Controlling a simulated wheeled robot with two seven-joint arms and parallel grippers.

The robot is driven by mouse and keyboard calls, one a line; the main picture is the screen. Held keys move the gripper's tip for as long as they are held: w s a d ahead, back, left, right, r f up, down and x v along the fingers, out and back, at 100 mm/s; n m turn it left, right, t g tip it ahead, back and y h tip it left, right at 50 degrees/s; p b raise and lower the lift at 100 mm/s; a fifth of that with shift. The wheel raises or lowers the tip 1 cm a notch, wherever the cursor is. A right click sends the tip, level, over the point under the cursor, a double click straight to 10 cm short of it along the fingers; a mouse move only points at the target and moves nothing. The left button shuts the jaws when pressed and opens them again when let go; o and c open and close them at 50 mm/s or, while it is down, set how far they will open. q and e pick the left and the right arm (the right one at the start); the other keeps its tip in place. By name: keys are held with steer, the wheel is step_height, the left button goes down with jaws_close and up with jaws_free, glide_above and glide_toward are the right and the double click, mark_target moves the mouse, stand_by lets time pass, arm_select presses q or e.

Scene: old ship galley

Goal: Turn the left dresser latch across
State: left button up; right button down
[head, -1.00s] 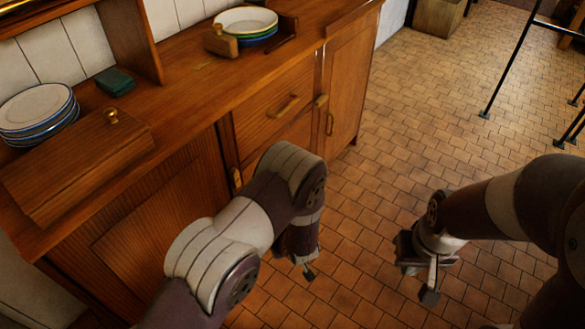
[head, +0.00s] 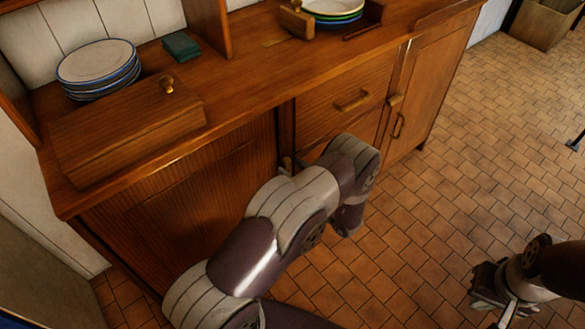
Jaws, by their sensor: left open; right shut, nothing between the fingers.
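The wooden dresser (head: 185,165) stands along the wall at the left. Its left latch (head: 287,163) is a small pale wooden piece at the right edge of the left door. My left arm partly covers it, so its angle is hard to tell. My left gripper (head: 347,224) is open and points down in front of the drawers, right of and below the latch, apart from it. Its fingers are mostly hidden. My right gripper (head: 504,312) is shut and empty, low over the floor at the lower right, far from the dresser.
The right latch (head: 395,100) sits beside the drawer and right door. A drawer handle (head: 352,101) and door handle (head: 399,125) stick out.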

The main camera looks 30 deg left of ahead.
arm_select(q)
steer(key=shift+w+a, duration=0.2)
steer(key=shift+a, duration=0.2)
jaws_close()
